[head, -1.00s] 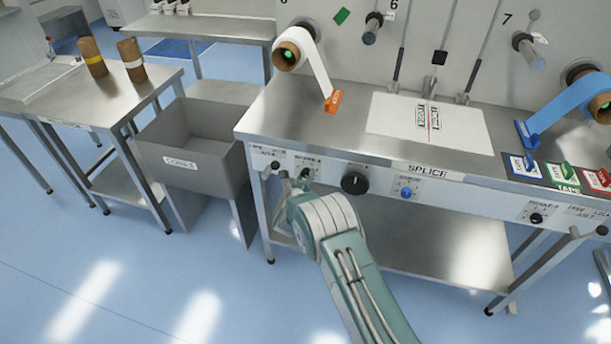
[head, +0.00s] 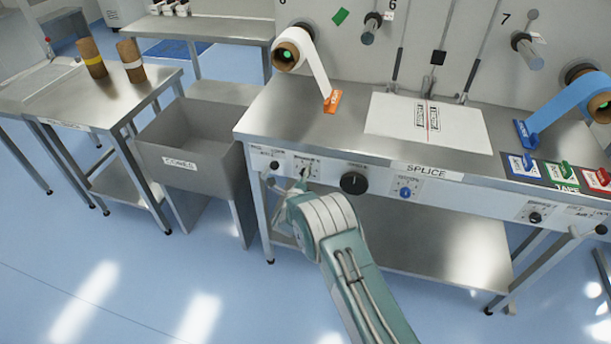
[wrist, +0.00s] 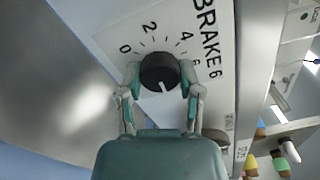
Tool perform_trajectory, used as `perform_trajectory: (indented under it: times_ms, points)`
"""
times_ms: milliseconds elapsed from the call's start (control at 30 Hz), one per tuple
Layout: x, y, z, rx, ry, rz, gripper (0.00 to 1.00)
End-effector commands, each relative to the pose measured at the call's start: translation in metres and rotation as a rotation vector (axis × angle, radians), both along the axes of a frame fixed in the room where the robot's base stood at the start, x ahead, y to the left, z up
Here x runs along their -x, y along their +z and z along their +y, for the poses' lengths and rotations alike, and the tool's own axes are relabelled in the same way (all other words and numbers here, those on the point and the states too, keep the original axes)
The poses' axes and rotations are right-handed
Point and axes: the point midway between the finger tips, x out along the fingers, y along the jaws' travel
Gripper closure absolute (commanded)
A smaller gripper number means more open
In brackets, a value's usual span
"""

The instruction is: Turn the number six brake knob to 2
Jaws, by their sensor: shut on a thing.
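The brake 6 knob (wrist: 158,70) is a round black dial in the wrist view, on a white plate (wrist: 190,20) marked "BRAKE 6". The numbers 0, 2, 4 and 6 show around its far side. A white line on the knob points down toward my gripper, away from the 2. My gripper (wrist: 160,84) has one finger on each side of the knob and is shut on it. In the head view my gripper (head: 302,184) is at the bench's front panel, left of the large black knob, and mostly covers the brake knob.
The splice bench (head: 300,120) carries white tape (head: 317,72) and a printed sheet (head: 390,118). Its front panel also has a large black knob (head: 353,183) and a blue knob (head: 405,193). A grey cores bin (head: 180,165) stands to the left.

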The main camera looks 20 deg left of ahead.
Motion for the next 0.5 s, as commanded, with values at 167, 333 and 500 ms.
perform_trajectory:
  times_ms: [167,333,500]
  points:
    - [0.0018,-0.0022,0.0033,0.171,0.009,0.005,1.00]
    - [0.0021,-0.0024,0.0035,0.333,0.011,0.006,1.00]
    - [0.0023,-0.0026,0.0037,0.495,0.012,0.006,1.00]
